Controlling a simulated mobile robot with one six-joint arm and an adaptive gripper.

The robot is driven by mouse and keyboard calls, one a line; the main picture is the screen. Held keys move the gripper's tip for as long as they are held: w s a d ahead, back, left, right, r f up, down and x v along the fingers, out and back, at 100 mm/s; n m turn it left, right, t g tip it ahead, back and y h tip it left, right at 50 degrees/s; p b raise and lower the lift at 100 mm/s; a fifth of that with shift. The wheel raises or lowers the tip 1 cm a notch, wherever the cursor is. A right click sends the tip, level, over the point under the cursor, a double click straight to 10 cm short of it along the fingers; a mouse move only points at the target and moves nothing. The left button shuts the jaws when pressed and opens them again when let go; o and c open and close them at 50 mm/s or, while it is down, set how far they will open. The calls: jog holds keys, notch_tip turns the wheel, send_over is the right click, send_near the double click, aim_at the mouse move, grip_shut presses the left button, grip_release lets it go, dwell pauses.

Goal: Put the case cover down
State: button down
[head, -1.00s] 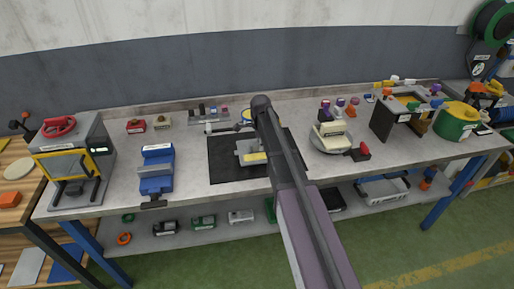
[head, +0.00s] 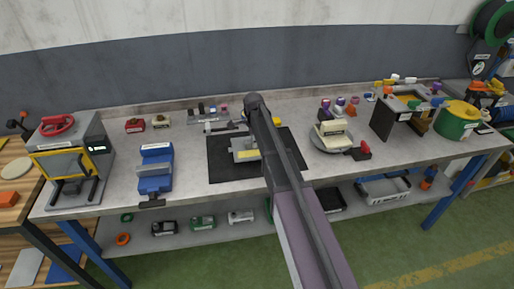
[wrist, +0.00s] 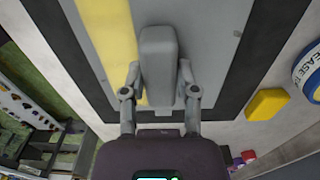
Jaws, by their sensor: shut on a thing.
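The case cover is a grey plate with a yellow stripe. In the wrist view the cover (wrist: 200,40) fills the upper middle, with a raised grey grip block (wrist: 158,50) on it. My gripper (wrist: 158,78) has a finger on each side of this block and is shut on it. In the head view the cover (head: 240,146) is over the black mat (head: 222,174), partly hidden by my arm. The mat's dark border also shows around the cover in the wrist view. I cannot tell whether the cover's underside touches the mat.
A blue vise-like fixture (head: 156,172) stands left of the mat, and a round plate (head: 331,145) with cream parts stands right. In the wrist view a yellow block (wrist: 267,103) and a tape roll (wrist: 305,75) lie right of the mat. Bare bench shows between fixture and mat.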

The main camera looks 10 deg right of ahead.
jog(key=shift+f+b, duration=0.9)
jog(key=shift+f, duration=0.3)
jog(key=shift+f, duration=0.15)
jog(key=shift+c, duration=1.8)
grip_release()
jog(key=shift+r, duration=0.25)
notch_tip(320, 180, up, 12)
jog(key=p, duration=1.2)
jog(key=shift+s+f, duration=0.1)
